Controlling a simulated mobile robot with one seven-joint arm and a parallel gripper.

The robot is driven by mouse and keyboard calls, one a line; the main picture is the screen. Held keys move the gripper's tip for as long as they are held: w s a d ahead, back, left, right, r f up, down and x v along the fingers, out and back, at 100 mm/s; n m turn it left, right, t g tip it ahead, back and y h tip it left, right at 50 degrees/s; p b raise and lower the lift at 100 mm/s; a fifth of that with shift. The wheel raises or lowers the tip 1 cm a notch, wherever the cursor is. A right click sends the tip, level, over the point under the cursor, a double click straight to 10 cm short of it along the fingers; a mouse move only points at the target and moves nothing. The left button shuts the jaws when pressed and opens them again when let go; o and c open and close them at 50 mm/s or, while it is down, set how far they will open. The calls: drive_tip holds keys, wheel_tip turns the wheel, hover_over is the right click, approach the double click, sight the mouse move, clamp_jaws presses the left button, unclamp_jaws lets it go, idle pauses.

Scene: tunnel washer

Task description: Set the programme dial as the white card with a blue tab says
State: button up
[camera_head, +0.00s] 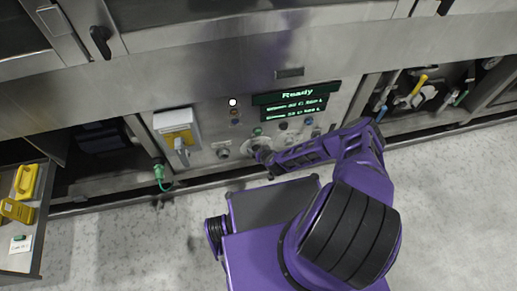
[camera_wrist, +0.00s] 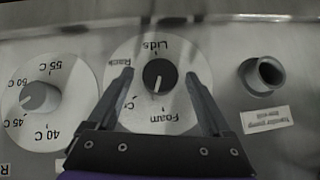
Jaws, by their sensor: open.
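The programme dial (camera_wrist: 165,52) is a pale round plate in the wrist view, its labels upside down: Lids, Rack, Foam and one partly hidden. Its black knob (camera_wrist: 160,74) has a white pointer line directed down toward Foam. My gripper (camera_wrist: 158,78) is open, its two dark fingers on either side of the knob with visible gaps. In the head view my gripper (camera_head: 261,154) reaches the lower panel and largely hides the dial. A small white card (camera_head: 20,245) lies in the drawer at left; its mark looks green, its writing is unreadable.
A temperature dial (camera_wrist: 38,98) sits left of the programme dial, and a round dark port (camera_wrist: 262,75) right. The open drawer (camera_head: 40,230) holds yellow items (camera_head: 17,210). A switch box (camera_head: 178,128) is left of the dials.

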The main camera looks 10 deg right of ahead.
clamp_jaws()
drive_tip(key=shift+a+n+h+p, duration=0.15)
drive_tip(key=shift+n+h+p, duration=0.35)
drive_tip(key=shift+h, duration=0.35)
drive_tip(key=shift+a+n+h+p, duration=0.15)
drive_tip(key=shift+n+h+p, duration=0.25)
drive_tip(key=shift+h+p, duration=0.35)
unclamp_jaws()
